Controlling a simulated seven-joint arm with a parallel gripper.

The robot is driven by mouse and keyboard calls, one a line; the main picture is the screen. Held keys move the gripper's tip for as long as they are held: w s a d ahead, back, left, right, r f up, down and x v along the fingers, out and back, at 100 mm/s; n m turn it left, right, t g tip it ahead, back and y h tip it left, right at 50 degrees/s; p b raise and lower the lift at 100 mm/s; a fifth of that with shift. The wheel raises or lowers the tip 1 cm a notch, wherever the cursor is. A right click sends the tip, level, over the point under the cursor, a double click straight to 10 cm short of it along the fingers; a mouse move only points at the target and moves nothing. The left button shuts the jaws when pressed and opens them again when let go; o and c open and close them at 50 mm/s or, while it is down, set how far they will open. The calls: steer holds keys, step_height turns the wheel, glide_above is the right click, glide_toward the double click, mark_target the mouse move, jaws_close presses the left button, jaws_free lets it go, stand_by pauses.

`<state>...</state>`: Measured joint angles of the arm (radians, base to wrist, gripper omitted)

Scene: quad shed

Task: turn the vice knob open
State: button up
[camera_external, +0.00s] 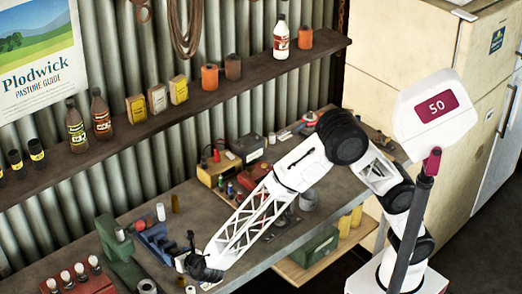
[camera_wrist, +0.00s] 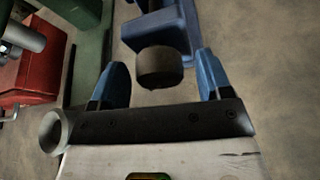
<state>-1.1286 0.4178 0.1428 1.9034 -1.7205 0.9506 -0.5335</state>
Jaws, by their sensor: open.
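The blue vice (camera_external: 155,240) stands on the workbench at the lower left of the external view. In the wrist view its blue body (camera_wrist: 160,28) is at the top centre. The vice knob (camera_wrist: 160,68), a dark, short cylinder, sticks out of the vice toward me. My gripper (camera_wrist: 161,76) is open, with one blue finger to the left of the knob and one to the right. Gaps show between the knob and both fingers. In the external view my gripper (camera_external: 200,264) is low over the bench beside the vice; the knob is hard to make out there.
A green machine (camera_external: 118,258) stands close to the left of the vice. A red block (camera_external: 85,283) with several round-topped pegs is at the lower left. Boxes and tins (camera_external: 222,170) stand farther back on the bench. A shelf (camera_external: 200,105) runs along the wall above.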

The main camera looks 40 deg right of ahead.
steer(key=c, duration=0.9)
steer(key=shift+n, duration=0.3)
steer(key=n+h, duration=0.2)
steer(key=shift+a+n, duration=0.1)
steer(key=shift+n, duration=0.2)
steer(key=shift+n+h, duration=1.1)
steer(key=shift+n, duration=0.2)
steer(key=o, duration=0.9)
